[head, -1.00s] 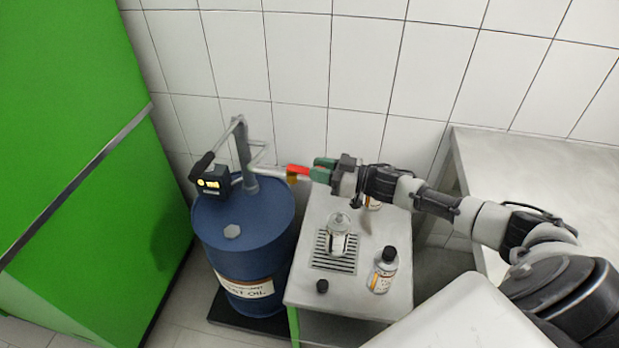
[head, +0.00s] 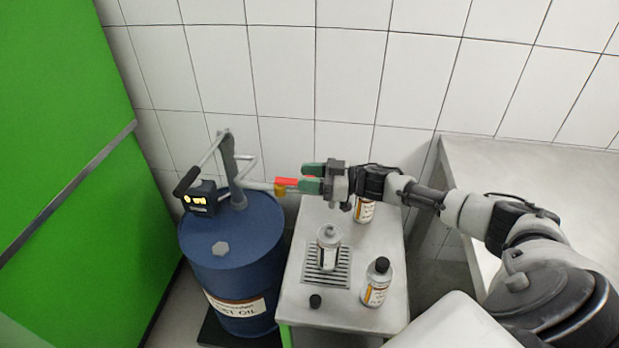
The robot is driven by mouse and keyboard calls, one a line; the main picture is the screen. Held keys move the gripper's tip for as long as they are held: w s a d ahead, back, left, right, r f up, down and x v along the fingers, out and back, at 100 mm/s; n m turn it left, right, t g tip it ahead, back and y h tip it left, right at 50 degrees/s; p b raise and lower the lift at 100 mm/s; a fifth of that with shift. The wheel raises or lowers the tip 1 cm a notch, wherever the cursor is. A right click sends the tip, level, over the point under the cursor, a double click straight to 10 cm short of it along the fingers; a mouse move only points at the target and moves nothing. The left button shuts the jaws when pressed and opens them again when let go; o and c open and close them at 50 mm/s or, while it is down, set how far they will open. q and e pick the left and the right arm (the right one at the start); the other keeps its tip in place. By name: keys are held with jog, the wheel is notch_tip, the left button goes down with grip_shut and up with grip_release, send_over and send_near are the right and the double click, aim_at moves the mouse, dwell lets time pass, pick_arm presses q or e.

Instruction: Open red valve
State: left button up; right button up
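The red valve handle (head: 287,182) is a short red lever on an orange valve body (head: 280,191), at the end of the pipe from the blue drum's pump. It lies about level in the head view. My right gripper (head: 309,178) has green fingers pointing left, at the right end of the handle. The fingers are apart with a gap between them. The lower finger overlaps or meets the handle's end; I cannot tell whether they touch. My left gripper is not in view.
A blue oil drum (head: 233,252) carries the pump and a display (head: 199,198). On the metal table (head: 345,315), a bottle (head: 328,247) stands on a grate, with a capped bottle (head: 377,282), another bottle (head: 364,211) and a black cap (head: 315,301). A green cabinet (head: 60,180) stands left.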

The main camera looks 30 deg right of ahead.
jog(key=shift+f, duration=0.1)
jog(key=shift+s+d, duration=0.15)
jog(key=b+v, duration=0.2)
jog(key=v, duration=0.8)
jog(key=shift+d, duration=0.1)
dwell(0.3)
